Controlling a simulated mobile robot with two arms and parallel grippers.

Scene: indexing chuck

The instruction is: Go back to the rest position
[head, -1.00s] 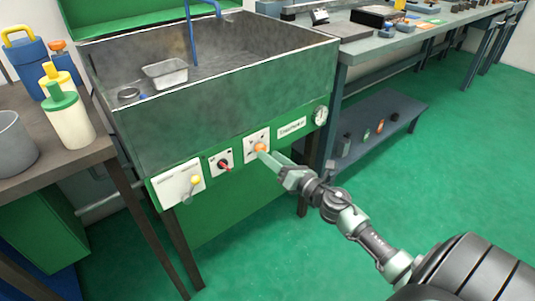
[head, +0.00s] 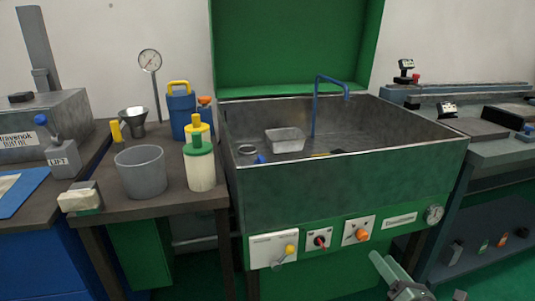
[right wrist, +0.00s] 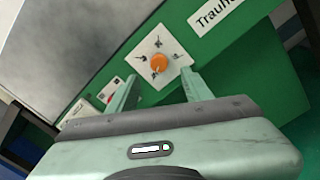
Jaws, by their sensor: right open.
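My right gripper (head: 384,264) shows low in the head view, below and to the right of the orange knob (head: 362,235). Its two fingers are spread and empty. In the right wrist view, the orange knob (right wrist: 159,63) on its white dial plate shows beyond and between the open fingertips (right wrist: 158,76), with a gap to them. The knob sits on the green front panel (head: 330,265) of the wash basin (head: 345,190). My left gripper is not in view.
The panel also has a red switch (head: 320,241), a yellow-knobbed lever (head: 289,250) and a gauge (head: 434,214). At left, a dark table (head: 165,207) holds a grey cup (head: 142,172) and bottles. A workbench (head: 495,150) stands at right. Green floor shows at lower right.

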